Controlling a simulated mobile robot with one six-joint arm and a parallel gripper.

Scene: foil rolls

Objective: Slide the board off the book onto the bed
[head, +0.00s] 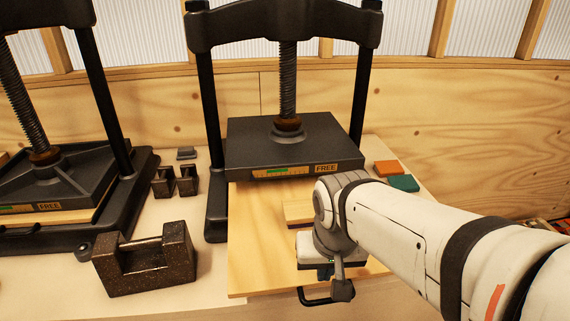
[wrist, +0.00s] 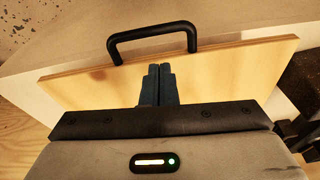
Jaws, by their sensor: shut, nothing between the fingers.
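A small pale wooden board (head: 298,209) lies on a thin dark-edged layer, likely the book (head: 293,226), partly hidden behind my arm. Both rest on the large plywood bed (head: 252,262), which extends out from under the press and has a black handle at its front edge. The bed (wrist: 225,72) and its handle (wrist: 150,36) also show in the wrist view. My gripper (head: 326,273) is over the front part of the bed, in front of the small board. In the wrist view its fingers (wrist: 159,72) are together and empty, pointing toward the handle. The small board is not visible there.
The press plate (head: 295,140), labelled FREE, hangs behind the small board. A heavy dark weight (head: 147,262) and two smaller ones stand to the left, near a second press (head: 45,185). An orange block (head: 387,168) and a green block (head: 404,183) lie at right.

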